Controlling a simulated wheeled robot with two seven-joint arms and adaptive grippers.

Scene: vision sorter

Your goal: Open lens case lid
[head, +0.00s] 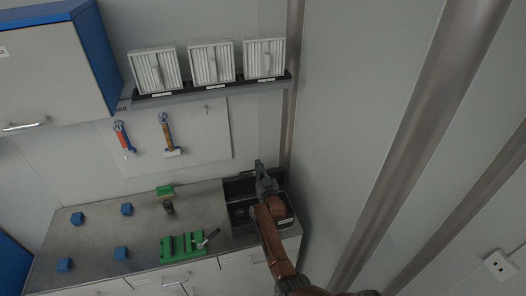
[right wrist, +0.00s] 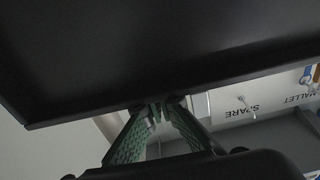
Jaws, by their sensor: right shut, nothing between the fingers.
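The black lens case (head: 243,229) stands at the right end of the counter, with dark round recesses showing inside. Its lid (head: 238,187) appears raised at the back, partly hidden behind my right gripper. My right gripper (head: 259,166) is shut and empty at the lid, with its arm reaching over the case. In the right wrist view a broad dark panel (right wrist: 150,50), apparently the lid, fills the top. The green fingertips (right wrist: 158,108) are at its lower edge; whether they touch it I cannot tell. My left gripper is out of view.
A green fixture (head: 183,245) with a small tool lies left of the case. Several blue blocks (head: 127,209), a green block (head: 165,190) and a small dark object (head: 169,208) are on the counter (head: 95,238). A wall stands close on the right.

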